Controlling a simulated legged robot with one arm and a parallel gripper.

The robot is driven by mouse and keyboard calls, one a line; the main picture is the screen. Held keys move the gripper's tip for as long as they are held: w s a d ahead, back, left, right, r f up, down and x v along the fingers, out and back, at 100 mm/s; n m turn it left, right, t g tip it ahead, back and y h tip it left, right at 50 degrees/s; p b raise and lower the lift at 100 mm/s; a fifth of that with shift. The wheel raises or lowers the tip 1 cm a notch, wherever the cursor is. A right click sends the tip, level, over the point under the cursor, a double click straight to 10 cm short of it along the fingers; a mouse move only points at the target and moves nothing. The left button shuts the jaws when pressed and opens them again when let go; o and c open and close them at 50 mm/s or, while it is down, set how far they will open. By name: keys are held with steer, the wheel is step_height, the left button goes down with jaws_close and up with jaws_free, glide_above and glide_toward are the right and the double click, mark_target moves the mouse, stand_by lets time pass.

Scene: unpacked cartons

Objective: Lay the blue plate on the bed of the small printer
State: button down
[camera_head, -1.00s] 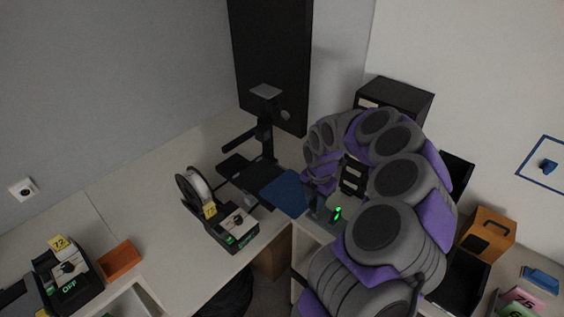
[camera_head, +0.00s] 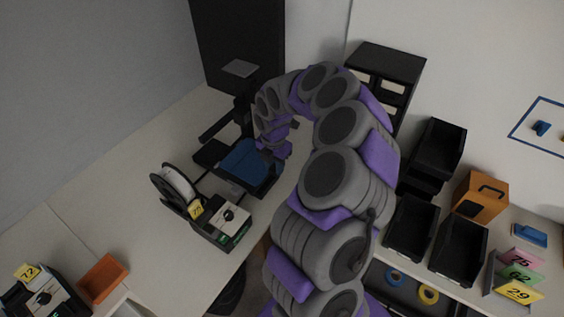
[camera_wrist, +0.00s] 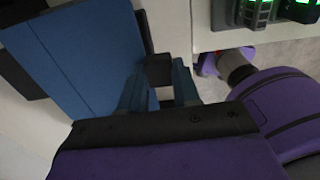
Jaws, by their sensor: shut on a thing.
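The blue plate (camera_head: 245,162) is over the dark base of the small black printer (camera_head: 213,152) in the head view. In the wrist view the plate (camera_wrist: 80,60) fills the upper left, tilted in the picture. My gripper (camera_wrist: 160,78) is shut on the plate at its near edge, with a small dark block between the fingertips. The printer's upright (camera_head: 243,112) rises behind the plate and carries a grey top plate. The plate hides most of the bed, and I cannot tell whether the two touch.
A spool (camera_head: 174,187) and a control box with a yellow tag (camera_head: 220,221) stand just left and in front of the printer. A tall black panel (camera_head: 238,45) stands behind. Black bins (camera_head: 411,226) and an orange case (camera_head: 480,197) are at right. The bench left of the spool is clear.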

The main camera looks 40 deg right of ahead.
mark_target(265, 176)
steer(key=shift+w+a, duration=0.2)
steer(key=shift+a+r, duration=0.15)
steer(key=shift+a, duration=0.65)
steer(key=shift+a+r, duration=0.15)
steer(key=shift+a, duration=0.65)
steer(key=shift+w+d+f+p, duration=0.15)
steer(key=shift+d+p, duration=0.6)
steer(key=shift+d, duration=1.15)
steer(key=shift+a+p, duration=0.35)
steer(key=shift+a, duration=0.35)
steer(key=shift+d+f, duration=0.1)
steer(key=shift+d, duration=1)
steer(key=shift+a, duration=0.5)
steer(key=shift+a+f, duration=0.15)
steer(key=shift+a, duration=0.15)
steer(key=shift+d+f, duration=0.7)
steer(key=shift+a+f, duration=0.15)
steer(key=shift+a, duration=0.05)
steer(key=c, duration=0.9)
jaws_free()
steer(key=shift+a, duration=0.35)
steer(key=shift+o, duration=0.7)
steer(key=shift+d, duration=0.2)
